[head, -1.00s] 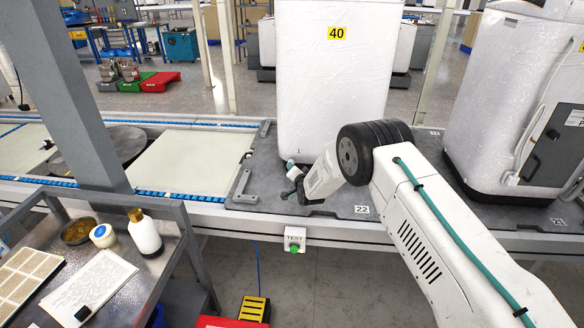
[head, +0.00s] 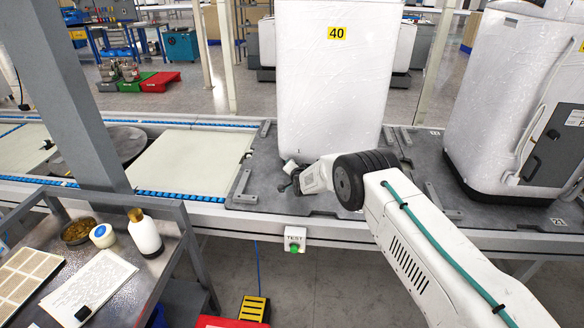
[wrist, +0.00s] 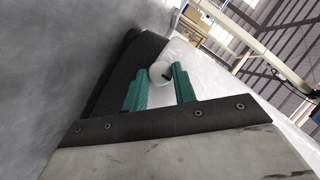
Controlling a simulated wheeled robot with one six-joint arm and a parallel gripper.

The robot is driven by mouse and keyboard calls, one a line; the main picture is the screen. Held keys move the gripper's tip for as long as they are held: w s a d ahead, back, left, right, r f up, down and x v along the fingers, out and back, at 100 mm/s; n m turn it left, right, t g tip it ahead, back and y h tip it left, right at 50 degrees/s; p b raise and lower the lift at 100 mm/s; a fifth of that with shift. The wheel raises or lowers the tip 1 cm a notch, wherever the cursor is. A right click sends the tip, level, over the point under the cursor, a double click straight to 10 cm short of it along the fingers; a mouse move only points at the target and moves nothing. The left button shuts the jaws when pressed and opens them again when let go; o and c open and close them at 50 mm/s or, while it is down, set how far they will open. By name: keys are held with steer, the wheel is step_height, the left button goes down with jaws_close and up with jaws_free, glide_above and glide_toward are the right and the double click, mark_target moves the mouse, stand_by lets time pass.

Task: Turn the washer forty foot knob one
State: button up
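The washer (head: 325,90) is the tall, white, wrapped cabinet with a yellow 40 label, upright on the dark line plate. A small pale round knob (wrist: 160,72) sits low on it in the wrist view, with a dark mark on its face. My gripper (wrist: 159,84) has two green fingers spread apart, with the knob between their tips, closer to the right finger. I cannot tell whether either finger touches it. In the head view my gripper (head: 287,178) is at the washer's lower left corner, where the knob is too small to make out clearly.
Another wrapped washer (head: 500,110) stands to the right on the same line. A TEST box with a green button (head: 295,239) hangs on the line's front edge. A metal cart (head: 140,265) with a white bottle (head: 145,235) stands at the lower left, beside a grey post (head: 75,100).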

steer(key=shift+c, duration=0.8)
